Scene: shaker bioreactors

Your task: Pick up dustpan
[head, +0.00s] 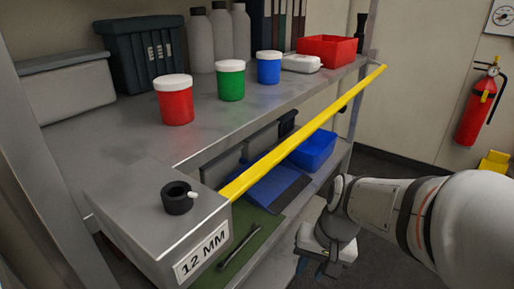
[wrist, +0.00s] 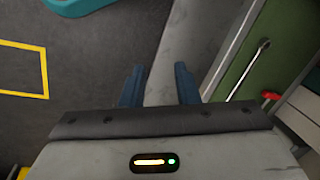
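No object is clearly recognisable as a dustpan. A flat blue piece with a dark front edge (head: 275,185) lies on the lower shelf in the head view and may be it, but I cannot tell. A teal, rounded object (wrist: 82,6) is cut off at the top of the wrist view; I cannot tell what it is. My gripper (wrist: 158,85) has its two blue fingers apart with nothing held between them. In the head view my gripper (head: 318,268) is at the lower right, in front of the lower shelf.
The grey shelf edge (wrist: 160,75) runs beneath my fingers. A green mat (head: 262,222) bears a metal tool (head: 240,248). A yellow bar (head: 310,130) crosses the rack's front from a grey box (head: 130,205). A blue bin (head: 314,150) stands farther back. Floor (wrist: 85,75) is open at left.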

